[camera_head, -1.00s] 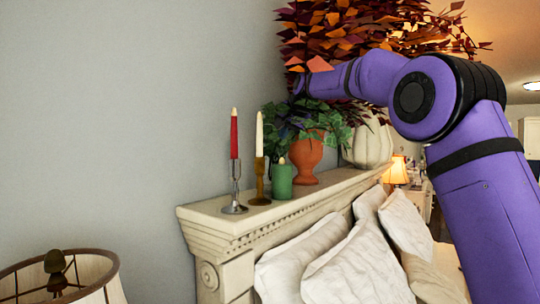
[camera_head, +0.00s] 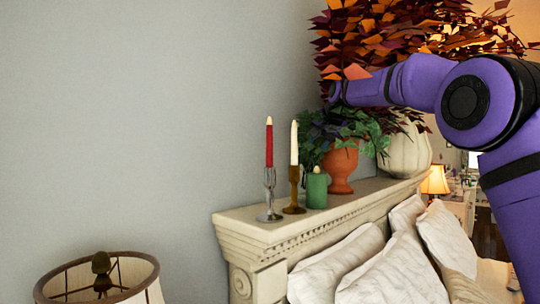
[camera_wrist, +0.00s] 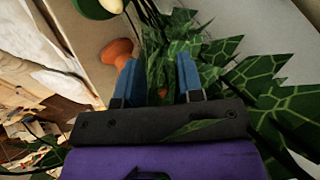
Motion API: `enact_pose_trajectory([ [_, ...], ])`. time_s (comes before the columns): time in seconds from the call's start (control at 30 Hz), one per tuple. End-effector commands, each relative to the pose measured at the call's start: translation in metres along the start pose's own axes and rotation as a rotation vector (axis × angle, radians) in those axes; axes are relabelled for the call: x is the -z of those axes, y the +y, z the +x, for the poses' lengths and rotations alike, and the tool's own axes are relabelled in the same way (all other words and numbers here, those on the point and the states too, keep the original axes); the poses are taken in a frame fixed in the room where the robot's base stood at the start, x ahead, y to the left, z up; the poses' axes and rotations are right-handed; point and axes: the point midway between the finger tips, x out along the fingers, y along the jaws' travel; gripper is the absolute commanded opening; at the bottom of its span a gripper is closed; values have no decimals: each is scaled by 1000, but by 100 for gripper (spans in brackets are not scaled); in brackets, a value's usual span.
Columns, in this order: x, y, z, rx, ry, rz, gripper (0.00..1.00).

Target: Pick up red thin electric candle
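The red thin electric candle (camera_head: 269,146) stands upright in a silver holder (camera_head: 269,196) at the near left end of the headboard ledge in the head view. I cannot make it out in the wrist view. My gripper (camera_wrist: 160,75) shows in the wrist view with its two blue fingers spread apart. Leaves and part of an orange pot (camera_wrist: 118,52) show around and between the fingers. In the head view the gripper is hidden among foliage, and my purple arm reaches in from the right, above and behind the candle.
A white candle (camera_head: 294,146) in a brown holder and a green candle (camera_head: 316,190) stand just right of the red one. A terracotta pot (camera_head: 341,166) with ivy and a pale pumpkin (camera_head: 405,150) stand farther along the ledge (camera_head: 330,215). A lampshade (camera_head: 135,272) is at lower left.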

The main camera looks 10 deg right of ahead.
Motion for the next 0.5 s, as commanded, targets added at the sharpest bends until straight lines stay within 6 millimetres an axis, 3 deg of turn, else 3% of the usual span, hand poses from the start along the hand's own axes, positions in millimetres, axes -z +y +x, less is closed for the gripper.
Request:
enact_pose_trajectory([
  [0.17, -21, 10, -29, -24, -8, -40, 47],
  [0.5, -95, 56, -97, -100, -45, -156, 47],
])
